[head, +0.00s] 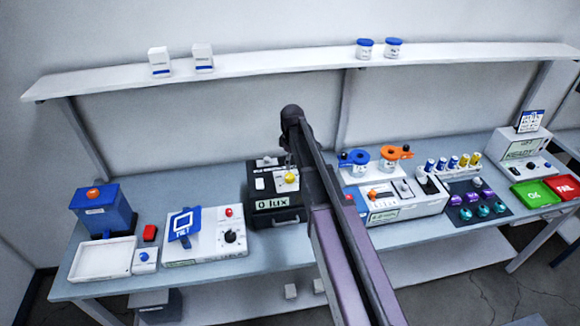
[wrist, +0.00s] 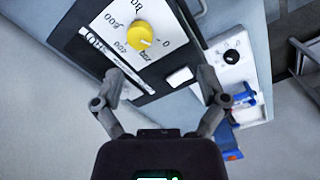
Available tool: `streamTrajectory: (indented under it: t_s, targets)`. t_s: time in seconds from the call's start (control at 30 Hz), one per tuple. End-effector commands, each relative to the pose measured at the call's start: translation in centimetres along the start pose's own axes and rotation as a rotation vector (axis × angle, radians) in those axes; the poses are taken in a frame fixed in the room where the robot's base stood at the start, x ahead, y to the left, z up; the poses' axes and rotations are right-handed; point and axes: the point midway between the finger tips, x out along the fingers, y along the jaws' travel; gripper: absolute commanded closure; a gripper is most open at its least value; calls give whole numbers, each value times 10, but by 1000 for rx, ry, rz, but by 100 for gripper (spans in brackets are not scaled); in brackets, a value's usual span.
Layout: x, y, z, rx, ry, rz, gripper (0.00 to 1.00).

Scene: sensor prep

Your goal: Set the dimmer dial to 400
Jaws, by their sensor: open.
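The dimmer dial is a round yellow knob (head: 291,177) on top of a black box (head: 278,218) on the bench. The box's front display (head: 271,203) reads 0 lux. In the wrist view the knob (wrist: 139,35) sits on a white scale plate (wrist: 112,22) with printed numbers, among them 0, 200, 400 and 600. In the head view my arm hides part of the box's right side.
A white unit with orange and blue parts (head: 395,208) stands right. A shelf (head: 300,60) runs above and behind.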

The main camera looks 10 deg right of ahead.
Motion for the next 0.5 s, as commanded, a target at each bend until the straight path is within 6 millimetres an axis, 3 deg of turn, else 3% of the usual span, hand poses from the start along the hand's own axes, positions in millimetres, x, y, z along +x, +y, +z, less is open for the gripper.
streamTrajectory:
  t_s: [0.03,0.2,0.5]
  targets:
    - [-13,14,-9,-39,0,0,7]
    - [-24,30,-20,-139,0,0,7]
    - [-24,33,-22,-169,0,0,7]
